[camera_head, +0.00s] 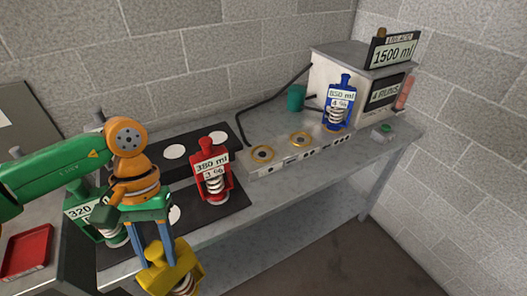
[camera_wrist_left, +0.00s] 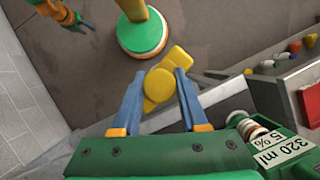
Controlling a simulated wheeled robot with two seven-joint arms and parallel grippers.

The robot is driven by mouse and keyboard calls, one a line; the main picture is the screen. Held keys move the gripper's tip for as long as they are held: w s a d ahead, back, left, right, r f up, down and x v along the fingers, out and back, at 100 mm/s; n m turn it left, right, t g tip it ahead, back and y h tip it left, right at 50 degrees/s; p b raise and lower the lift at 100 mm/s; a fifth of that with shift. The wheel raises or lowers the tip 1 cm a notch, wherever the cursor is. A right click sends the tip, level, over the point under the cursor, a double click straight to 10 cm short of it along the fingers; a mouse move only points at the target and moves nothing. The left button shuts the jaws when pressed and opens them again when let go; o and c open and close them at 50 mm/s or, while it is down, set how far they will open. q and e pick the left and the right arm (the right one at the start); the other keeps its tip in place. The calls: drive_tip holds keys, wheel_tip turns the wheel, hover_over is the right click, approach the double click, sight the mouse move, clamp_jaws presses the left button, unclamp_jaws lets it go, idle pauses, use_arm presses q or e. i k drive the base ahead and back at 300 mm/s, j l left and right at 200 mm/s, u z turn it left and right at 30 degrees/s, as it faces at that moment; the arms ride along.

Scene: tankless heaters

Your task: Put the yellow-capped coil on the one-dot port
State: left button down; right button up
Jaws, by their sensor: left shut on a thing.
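My left gripper (camera_head: 162,244) is shut on the yellow-capped coil (camera_head: 170,272), held in the air before the bench's front edge. Its yellow cap also shows between the blue fingers (camera_wrist_left: 158,95) in the left wrist view (camera_wrist_left: 160,72). The coil below the cap is mostly hidden. A grey port strip (camera_head: 282,166) on the bench has two empty gold-ringed ports, a left one (camera_head: 262,154) and a right one (camera_head: 300,139). The dot marks on its front are too small to count surely. My right gripper (camera_wrist_left: 84,22) shows small in the left wrist view; its jaws are unclear.
A blue-capped coil (camera_head: 340,101) stands on the strip's right end. A red-capped coil (camera_head: 211,167) and a green-capped coil (camera_head: 84,205) stand on dark mats. A heater box (camera_head: 328,82) with "1500 ml" sign (camera_head: 393,52) is behind. A red tray (camera_head: 27,252) lies left.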

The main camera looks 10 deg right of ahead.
sight(262, 155)
drive_tip(key=i+l+u, duration=0.2)
drive_tip(key=l, duration=0.35)
drive_tip(key=i+l+u, duration=0.2)
drive_tip(key=l, duration=0.35)
drive_tip(key=l+u, duration=0.2)
drive_tip(key=l, duration=0.4)
drive_tip(key=l+u, duration=0.2)
drive_tip(key=l, duration=0.4)
drive_tip(key=i, duration=0.05)
